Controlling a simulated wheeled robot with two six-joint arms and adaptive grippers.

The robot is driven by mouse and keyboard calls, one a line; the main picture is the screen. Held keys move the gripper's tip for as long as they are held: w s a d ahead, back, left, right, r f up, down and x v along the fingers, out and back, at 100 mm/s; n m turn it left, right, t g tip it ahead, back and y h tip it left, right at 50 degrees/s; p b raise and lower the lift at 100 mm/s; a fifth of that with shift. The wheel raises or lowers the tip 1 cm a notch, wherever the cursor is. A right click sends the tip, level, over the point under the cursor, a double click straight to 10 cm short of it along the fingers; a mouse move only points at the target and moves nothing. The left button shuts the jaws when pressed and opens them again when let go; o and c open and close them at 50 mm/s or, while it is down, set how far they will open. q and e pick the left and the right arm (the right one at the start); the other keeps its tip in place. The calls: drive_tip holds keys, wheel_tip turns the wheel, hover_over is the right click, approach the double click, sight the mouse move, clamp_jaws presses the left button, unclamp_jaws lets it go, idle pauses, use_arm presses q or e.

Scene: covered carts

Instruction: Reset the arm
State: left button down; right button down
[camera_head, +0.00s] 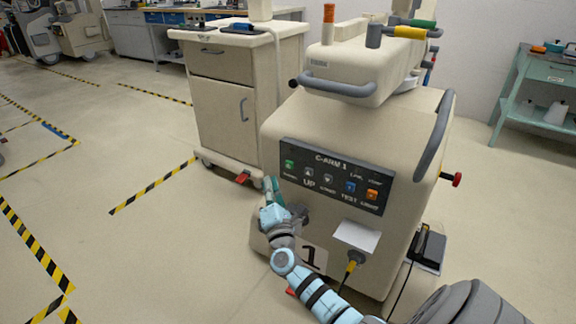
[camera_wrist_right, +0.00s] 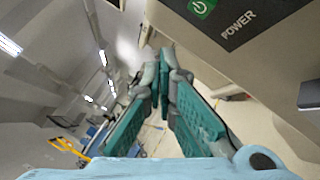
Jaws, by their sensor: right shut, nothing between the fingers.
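My right arm comes up from the bottom of the head view, and its gripper (camera_head: 272,190) is in front of the left part of the C-ARM 1 machine, beside its button panel (camera_head: 336,178). In the right wrist view the green-padded fingers (camera_wrist_right: 163,70) meet at their tips, with nothing between them. The green power button (camera_wrist_right: 202,6) is above and to the right of the fingertips there, apart from them. The same green button (camera_head: 290,164) shows in the head view just above and right of the gripper. My left gripper is not in view.
The beige C-arm machine (camera_head: 408,200) fills the middle, with a yellow-ended cable (camera_head: 352,262) plugged in at its front. A beige cabinet cart (camera_head: 222,105) stands behind it on the left. A green table (camera_head: 545,75) is at right. The floor at left is clear, with striped tape.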

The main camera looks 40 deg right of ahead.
drive_tip(key=shift+s+a, duration=0.1)
drive_tip(key=shift+a, duration=0.25)
